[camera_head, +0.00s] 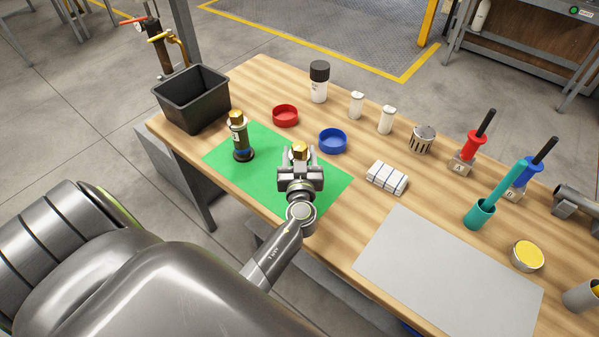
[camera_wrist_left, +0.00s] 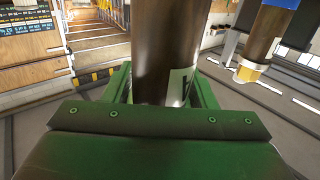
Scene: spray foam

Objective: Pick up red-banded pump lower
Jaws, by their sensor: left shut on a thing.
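My left gripper (camera_head: 297,165) is over the right part of the green mat (camera_head: 325,193), shut on a dark brass-topped pump lower (camera_head: 299,151). In the left wrist view, the dark cylinder (camera_wrist_left: 166,45) with a white label stands between the green-looking jaws (camera_wrist_left: 165,92). Its colour band is hidden in both views, and I cannot tell whether its base touches the mat. A second pump lower (camera_head: 240,138), with a brass top and a blue band, stands upright on the left part of the mat; it also shows in the left wrist view (camera_wrist_left: 268,35).
A black bin (camera_head: 192,98) stands at the table's left corner. A red dish (camera_head: 285,116) and a blue dish (camera_head: 332,140) sit behind the mat. A white block pack (camera_head: 387,178) lies to the right. A grey sheet (camera_head: 450,270) covers the front right and is clear.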

